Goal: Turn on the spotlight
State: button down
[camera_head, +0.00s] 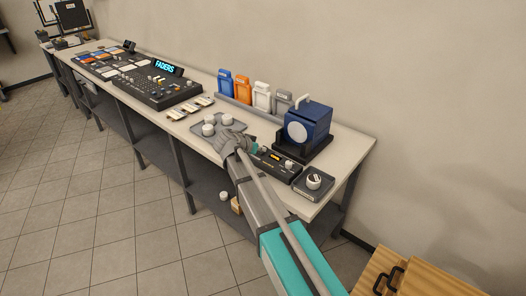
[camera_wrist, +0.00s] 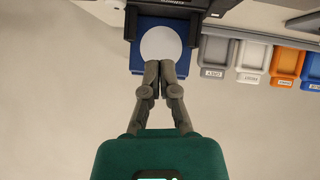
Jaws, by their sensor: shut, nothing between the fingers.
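The spotlight (camera_head: 309,122) is a blue box with a pale round lens and a top handle, on a dark stand at the table's right end. In the wrist view its blue front and round lens (camera_wrist: 160,45) show upside down. My arm covers the panel's left part. My gripper (camera_head: 222,141) is shut and empty, left of the panel and over the tray's edge. In the wrist view its closed fingertips (camera_wrist: 160,65) overlap the lens's edge; I see no contact.
A grey tray (camera_head: 234,123) holds several white knobs. Coloured cards (camera_head: 242,89) stand in a rack behind. A fader mixer (camera_head: 150,87) is farther left. Wooden crates (camera_head: 420,280) stand at lower right.

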jog(key=w+a+m+t+b, duration=0.1)
jog(key=w+a+t, duration=0.1)
jog(key=w+a, duration=0.2)
jog(key=shift+a+r+h, duration=0.3)
jog(key=shift+a+r, duration=0.15)
jog(key=shift+a, duration=0.45)
jog(key=shift+w+d+f, duration=0.1)
jog(key=shift+f, duration=0.05)
jog(key=b+x, duration=0.5)
jog(key=x, duration=0.5)
jog(key=shift+w+f, duration=0.1)
jog(key=shift+f, duration=0.2)
jog(key=shift+w+d+f+b, duration=0.15)
jog(key=shift+w+f+b, duration=0.05)
jog(key=shift+f+b, duration=0.6)
jog(key=shift+w+d+f+b, duration=0.2)
jog(key=shift+f+b, duration=0.45)
jog(key=shift+b, duration=0.2)
